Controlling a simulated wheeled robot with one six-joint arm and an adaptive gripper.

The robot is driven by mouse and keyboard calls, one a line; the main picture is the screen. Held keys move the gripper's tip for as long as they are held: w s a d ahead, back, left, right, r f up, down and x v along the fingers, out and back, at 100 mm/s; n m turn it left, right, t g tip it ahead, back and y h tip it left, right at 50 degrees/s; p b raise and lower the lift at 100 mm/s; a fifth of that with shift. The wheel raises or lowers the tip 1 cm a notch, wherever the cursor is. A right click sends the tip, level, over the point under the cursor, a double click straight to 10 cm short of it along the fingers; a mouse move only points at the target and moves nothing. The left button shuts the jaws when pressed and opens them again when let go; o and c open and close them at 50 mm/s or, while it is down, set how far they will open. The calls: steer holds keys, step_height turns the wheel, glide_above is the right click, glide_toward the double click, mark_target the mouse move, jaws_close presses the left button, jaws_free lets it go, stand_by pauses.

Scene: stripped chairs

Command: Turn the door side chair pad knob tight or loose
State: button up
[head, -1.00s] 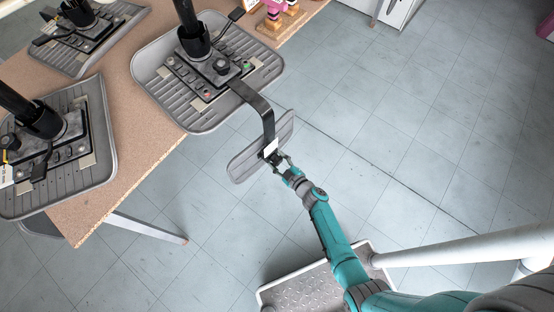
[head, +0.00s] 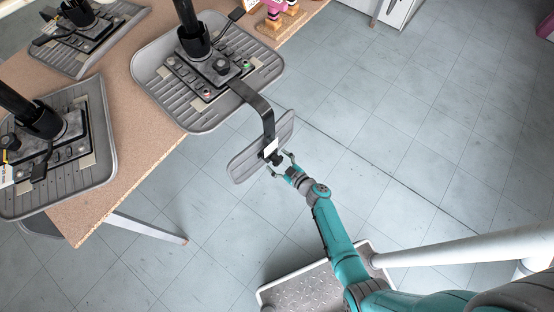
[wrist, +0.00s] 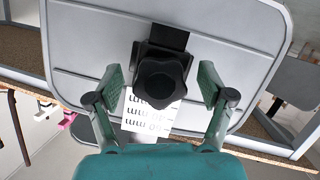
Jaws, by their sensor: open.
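The door side chair pad (head: 248,158) is a grey ribbed plate on a bent black bar (head: 262,108) that reaches out from an upturned chair seat (head: 160,60). In the wrist view the pad (wrist: 225,55) fills most of the picture. Its black star-shaped knob (wrist: 161,80) sits near the middle, with a white printed label (wrist: 150,118) below it. My gripper (head: 281,166) is open in front of the pad. In the wrist view its two green fingers (wrist: 160,84) stand left and right of the knob, with a gap on both sides.
The seat lies on a brown chipboard table (head: 130,140) with more upturned seats (head: 100,170) at left. Pink and wooden items (head: 278,15) stand at the table's far edge. A tread-plate platform (head: 310,285) is on the floor. The tiled floor (head: 420,120) at right is clear.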

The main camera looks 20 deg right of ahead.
steer(key=m+y, duration=0.1)
steer(key=m, duration=0.3)
steer(key=shift+g+y, duration=0.3)
steer(key=shift+y, duration=0.1)
steer(key=m+y, duration=0.2)
steer(key=m, duration=0.2)
steer(key=m+y, duration=0.1)
steer(key=m, duration=0.3)
steer(key=shift+y, duration=0.3)
steer(key=m, duration=0.2)
steer(key=m+y, duration=0.1)
steer(key=m, duration=0.2)
steer(key=shift+y, duration=0.3)
jaws_close()
steer(key=n+h, duration=0.1)
steer(key=n, duration=0.3)
steer(key=n+h, duration=0.1)
steer(key=n, duration=0.2)
